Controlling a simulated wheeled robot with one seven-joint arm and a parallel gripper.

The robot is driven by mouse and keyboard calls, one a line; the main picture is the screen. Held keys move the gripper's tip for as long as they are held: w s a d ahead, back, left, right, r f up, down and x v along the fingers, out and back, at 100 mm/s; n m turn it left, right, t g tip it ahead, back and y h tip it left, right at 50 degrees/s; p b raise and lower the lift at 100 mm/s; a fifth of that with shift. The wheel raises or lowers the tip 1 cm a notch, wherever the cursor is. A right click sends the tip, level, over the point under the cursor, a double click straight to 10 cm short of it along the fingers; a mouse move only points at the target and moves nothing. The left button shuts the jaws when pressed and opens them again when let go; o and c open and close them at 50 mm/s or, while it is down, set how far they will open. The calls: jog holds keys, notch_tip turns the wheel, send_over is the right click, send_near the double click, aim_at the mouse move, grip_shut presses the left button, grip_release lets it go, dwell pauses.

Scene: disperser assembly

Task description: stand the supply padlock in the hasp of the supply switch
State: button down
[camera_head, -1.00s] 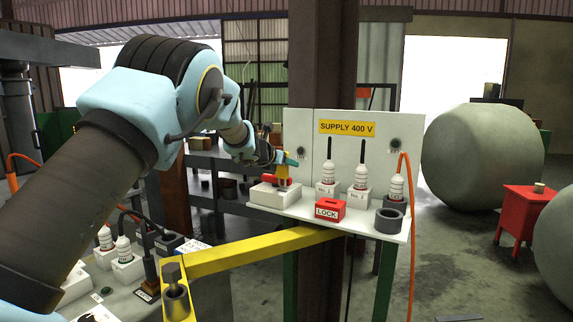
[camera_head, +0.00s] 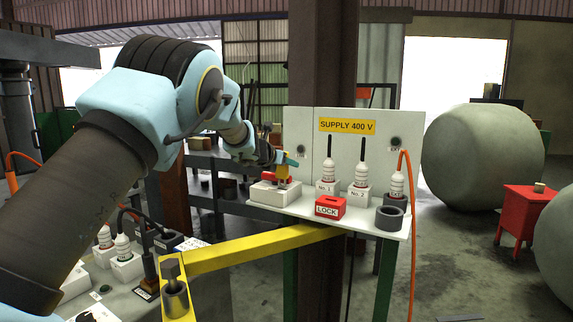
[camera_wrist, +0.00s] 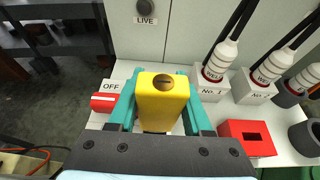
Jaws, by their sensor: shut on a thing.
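The supply padlock is a yellow block with a round brass-coloured disc on top, seen in the wrist view (camera_wrist: 163,104) and small in the head view (camera_head: 283,172). My gripper (camera_wrist: 160,103) is shut on it, one teal finger on each side. The supply switch (camera_head: 272,194) is a white box with a red handle, at the left end of the supply shelf. In the wrist view the red handle (camera_wrist: 104,102) lies left of the padlock, beside an OFF label. The padlock looks upright over the switch. Its lower end and the hasp are hidden, so I cannot tell whether they meet.
A red LOCK box (camera_head: 330,207) stands right of the switch. Several white plugs on boxes, including No. 1 (camera_wrist: 212,85), stand further right, with a dark grey ring (camera_head: 389,219). The SUPPLY 400 V panel (camera_head: 308,135) rises behind. A yellow beam (camera_head: 255,246) runs below the shelf.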

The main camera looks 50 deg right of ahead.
aim_at(286, 173)
jog(key=shift+f+b, duration=1.6)
jog(key=shift+b, duration=0.05)
jog(key=shift+r, duration=0.1)
jog(key=shift+r+p, duration=1.1)
jog(key=shift+r, duration=0.4)
jog(key=shift+b, duration=0.45)
dwell(1.0)
jog(key=shift+f+b, duration=1.65)
jog(key=shift+b, duration=0.1)
jog(key=c, duration=0.7)
grip_release()
jog(key=o, duration=0.5)
jog(key=shift+c, duration=0.2)
jog(key=shift+f, duration=0.1)
